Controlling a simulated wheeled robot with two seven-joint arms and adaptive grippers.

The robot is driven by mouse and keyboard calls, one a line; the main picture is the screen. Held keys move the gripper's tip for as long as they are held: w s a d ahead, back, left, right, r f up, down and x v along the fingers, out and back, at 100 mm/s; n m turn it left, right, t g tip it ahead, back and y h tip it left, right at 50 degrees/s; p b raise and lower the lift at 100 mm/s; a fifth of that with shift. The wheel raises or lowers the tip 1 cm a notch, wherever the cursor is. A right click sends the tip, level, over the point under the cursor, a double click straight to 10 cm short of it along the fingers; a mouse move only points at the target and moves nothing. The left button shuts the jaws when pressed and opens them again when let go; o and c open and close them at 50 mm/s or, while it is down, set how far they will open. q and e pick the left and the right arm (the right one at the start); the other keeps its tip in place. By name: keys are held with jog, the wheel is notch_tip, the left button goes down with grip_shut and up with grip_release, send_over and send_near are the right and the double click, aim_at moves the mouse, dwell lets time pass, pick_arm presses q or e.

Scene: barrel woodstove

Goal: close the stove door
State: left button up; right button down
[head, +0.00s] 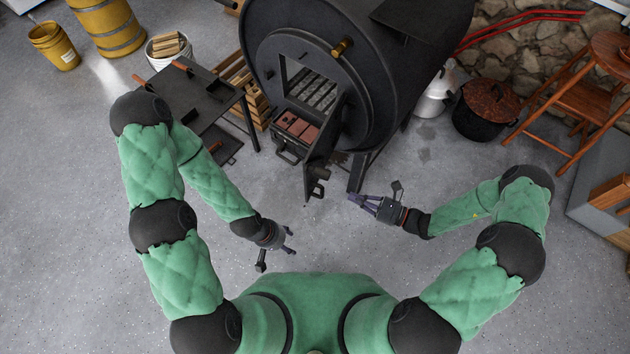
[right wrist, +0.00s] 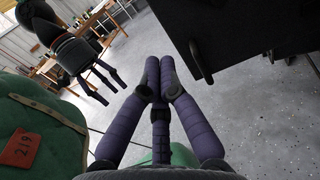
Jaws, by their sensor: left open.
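The stove door (head: 322,150) stands open, swung out from the front opening of the black barrel stove (head: 372,85). A latch handle (head: 318,184) shows at its outer edge. My right gripper (head: 352,198) is shut and empty, low and just to the right of the door's outer edge, apart from it. In the right wrist view its purple fingers (right wrist: 161,75) meet at the tips, and a dark panel (right wrist: 225,35), probably the door, is at upper right. My left gripper (head: 280,250) is open and empty over the floor, left of and nearer than the door. It also shows in the right wrist view (right wrist: 95,82).
A black metal table (head: 195,98) stands left of the stove, with stacked firewood (head: 240,85) between. A dark pot (head: 487,110), a pale kettle (head: 437,95) and a wooden chair (head: 590,95) are at right. The floor before the stove is clear.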

aim_at(307, 180)
jog(key=b+x, duration=0.2)
jog(key=x, duration=1.1)
jog(key=shift+w+a, duration=0.1)
jog(key=shift+a, duration=0.25)
jog(key=shift+a, duration=0.1)
